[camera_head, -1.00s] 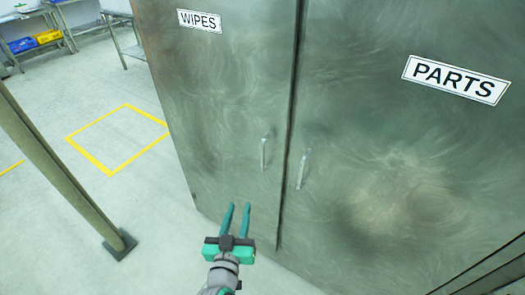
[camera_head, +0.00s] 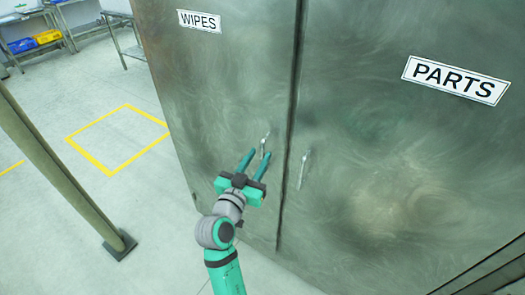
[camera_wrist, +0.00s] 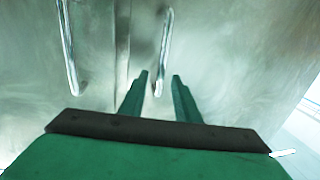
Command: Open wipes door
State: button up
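The wipes door (camera_head: 215,95) is the left door of a grey metal cabinet, with a "WIPES" label (camera_head: 199,21) near its top. It looks closed. Its upright bar handle (camera_head: 265,142) is near the door's right edge; in the wrist view the handle (camera_wrist: 166,45) has its near end showing between the fingertips. My gripper (camera_head: 258,153) is open, with its two green fingers pointing at the handle. In the wrist view the gripper (camera_wrist: 159,75) holds nothing. Whether a finger touches the handle I cannot tell.
The parts door (camera_head: 400,160) is to the right, closed, with its own handle (camera_head: 303,170) close to the seam. A post (camera_head: 60,165) stands on the floor at left. A yellow floor square (camera_head: 118,138) lies clear beside the cabinet. Shelving (camera_head: 38,40) is at the back left.

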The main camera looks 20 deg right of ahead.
aim_at(262, 153)
jog(key=shift+x, duration=1.85)
jog(key=shift+c, duration=0.5)
grip_shut()
jog(key=shift+s, duration=0.1)
